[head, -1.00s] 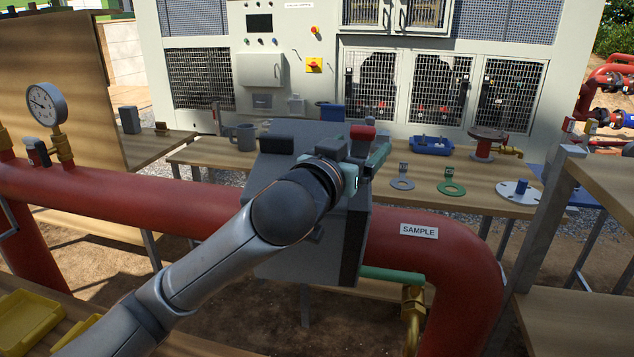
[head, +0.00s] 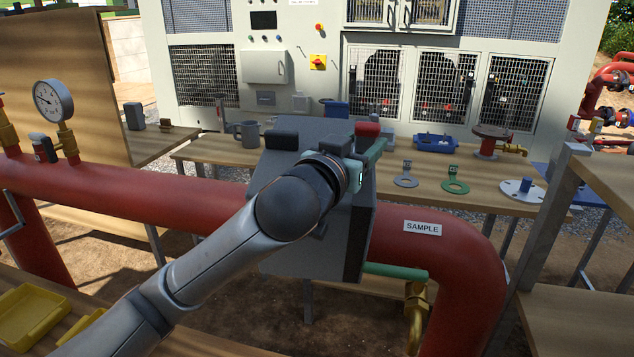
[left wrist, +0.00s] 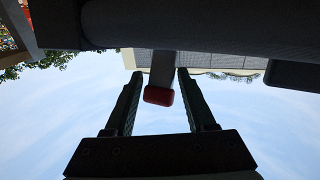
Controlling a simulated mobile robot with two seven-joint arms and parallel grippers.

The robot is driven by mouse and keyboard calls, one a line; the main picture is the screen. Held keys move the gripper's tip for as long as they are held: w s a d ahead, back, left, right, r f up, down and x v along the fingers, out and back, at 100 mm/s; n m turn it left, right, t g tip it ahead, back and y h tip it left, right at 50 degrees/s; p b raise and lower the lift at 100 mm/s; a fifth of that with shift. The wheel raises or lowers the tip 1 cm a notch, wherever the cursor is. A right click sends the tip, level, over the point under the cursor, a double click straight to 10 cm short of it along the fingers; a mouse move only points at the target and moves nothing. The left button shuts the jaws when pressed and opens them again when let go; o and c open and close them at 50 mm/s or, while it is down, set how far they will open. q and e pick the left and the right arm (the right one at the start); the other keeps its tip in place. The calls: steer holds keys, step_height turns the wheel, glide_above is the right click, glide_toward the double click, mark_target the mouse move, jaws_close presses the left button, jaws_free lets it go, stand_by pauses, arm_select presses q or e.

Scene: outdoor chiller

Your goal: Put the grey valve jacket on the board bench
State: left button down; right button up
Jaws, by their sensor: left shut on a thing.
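The grey valve jacket (head: 290,240) is a boxy dark grey block in front of the red pipe, hiding part of it. Whether it still wraps the pipe cannot be told. Its red-tipped tab (head: 367,130) stands at its upper right. Which bench is the board bench is unclear. My right gripper is out of view.
The red pipe (head: 165,203) crosses the foreground and bends down at right. A tall wooden board (head: 60,60) stands left. Yellow trays (head: 30,318) lie lower left.

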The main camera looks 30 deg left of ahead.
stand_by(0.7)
arm_select(q)
step_height(320, 180, up, 18)
steer(key=p, duration=0.2)
stand_by(0.3)
steer(key=shift+r, duration=0.1)
